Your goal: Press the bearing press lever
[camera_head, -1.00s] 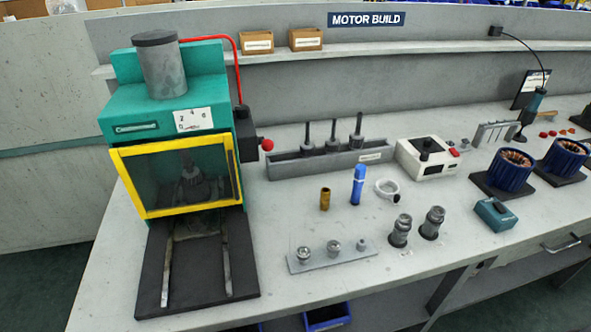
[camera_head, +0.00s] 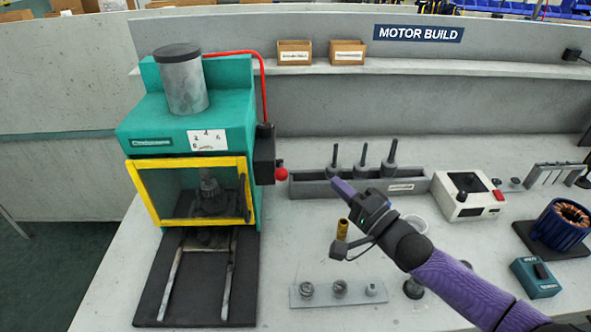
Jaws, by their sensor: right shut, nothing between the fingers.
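The bearing press (camera_head: 190,137) is a teal machine with a grey cylinder on top and a yellow-framed guard (camera_head: 190,164) at the front. Its lever shows as a red ball knob (camera_head: 281,174) beside a black box (camera_head: 264,155) on the press's right side. Inside, behind the guard, a dark part (camera_head: 212,199) sits under the ram. My right gripper (camera_head: 339,186) is shut and empty. Its tip is to the right of the red knob and apart from it in the picture, in front of the grey rack. My left gripper is not in view.
A grey rack (camera_head: 412,187) with upright shafts stands behind my right gripper. A brass sleeve (camera_head: 342,229) and a plate of bearings (camera_head: 325,294) lie near my arm. A white tester (camera_head: 468,205), a blue stator (camera_head: 557,222) and a teal block (camera_head: 536,278) stand to the right.

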